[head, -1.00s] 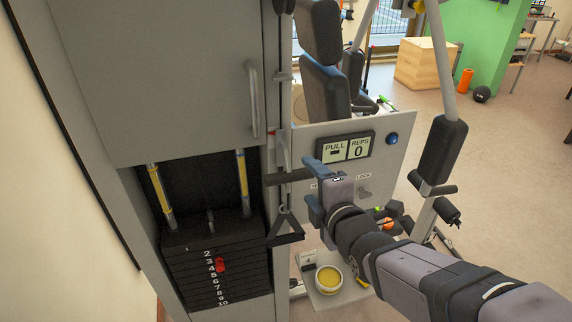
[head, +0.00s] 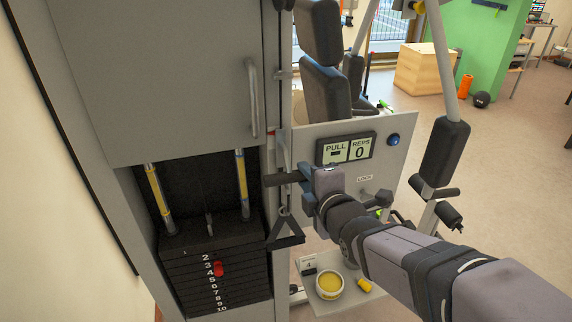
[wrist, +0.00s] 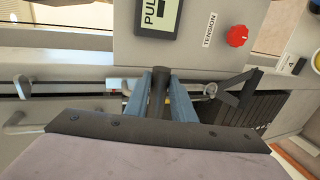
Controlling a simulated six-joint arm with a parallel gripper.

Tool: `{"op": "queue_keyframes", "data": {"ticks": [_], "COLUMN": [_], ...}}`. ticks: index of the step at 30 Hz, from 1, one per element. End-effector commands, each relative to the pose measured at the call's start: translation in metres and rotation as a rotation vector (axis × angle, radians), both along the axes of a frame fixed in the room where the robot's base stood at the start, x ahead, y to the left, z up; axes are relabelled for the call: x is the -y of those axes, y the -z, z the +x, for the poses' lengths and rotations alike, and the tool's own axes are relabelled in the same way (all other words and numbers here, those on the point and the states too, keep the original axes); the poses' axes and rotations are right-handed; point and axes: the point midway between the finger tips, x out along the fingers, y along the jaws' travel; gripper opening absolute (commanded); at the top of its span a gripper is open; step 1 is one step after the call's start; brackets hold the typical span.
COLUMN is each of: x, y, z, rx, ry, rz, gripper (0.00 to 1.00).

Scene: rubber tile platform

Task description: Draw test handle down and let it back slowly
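The test handle is a dark horizontal bar (head: 280,180) at the right side of the weight tower, just left of the display panel. In the wrist view the handle (wrist: 159,82) stands between my gripper's two blue fingers. My gripper (head: 306,184) is shut on the handle near its right end; the fingers (wrist: 162,92) lie close against both its sides. A black triangular pull (head: 286,236) hangs below it. The display (head: 346,149) reads PULL with a dash and REPS 0. The weight stack (head: 214,268) has a red pin (head: 218,269) around plates 4 and 5.
The panel bears a blue button (head: 394,140) and a LOCK label; a red TENSION knob (wrist: 237,36) shows in the wrist view. Below are a yellow-filled bowl (head: 329,285) and a small card marked 4. A padded seat stands behind. Open floor lies right.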

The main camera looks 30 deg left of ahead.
Motion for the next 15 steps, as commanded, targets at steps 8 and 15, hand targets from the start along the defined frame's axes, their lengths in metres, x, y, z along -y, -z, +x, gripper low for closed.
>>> {"op": "queue_keyframes", "data": {"ticks": [8,15], "x": [0.0001,0.0003], "y": [0.0005,0.0084], "z": [-0.0001,-0.0001], "rx": [0.0,-0.001], "ry": [0.0,0.0], "rz": [0.0,-0.001], "gripper": [0.0,0.0]}}
